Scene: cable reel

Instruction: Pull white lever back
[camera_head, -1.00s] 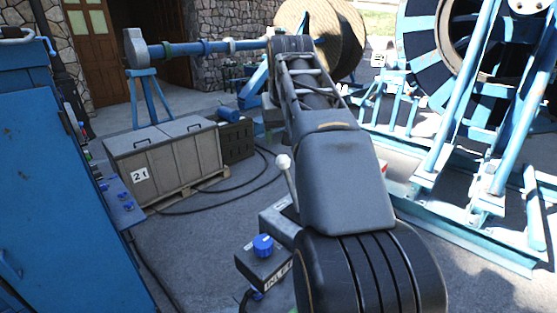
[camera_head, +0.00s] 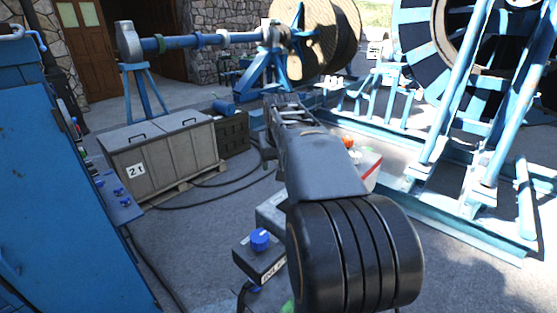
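The white lever does not show now; my arm covers the spot where it stood, on the grey control box (camera_head: 270,212). My arm rises from the bottom centre and bends low over that box. A small dark part, apparently the edge of my gripper (camera_head: 267,152), shows at the arm's left side. The fingers are mostly hidden behind the arm, so I cannot tell whether they are open, or whether they touch the lever.
A box with a blue knob (camera_head: 260,240) stands at the front. A white-and-red box with an orange knob (camera_head: 348,141) is right of my arm. A blue cabinet (camera_head: 60,180) stands left, crates (camera_head: 160,160) behind, and a blue reel frame (camera_head: 450,130) right.

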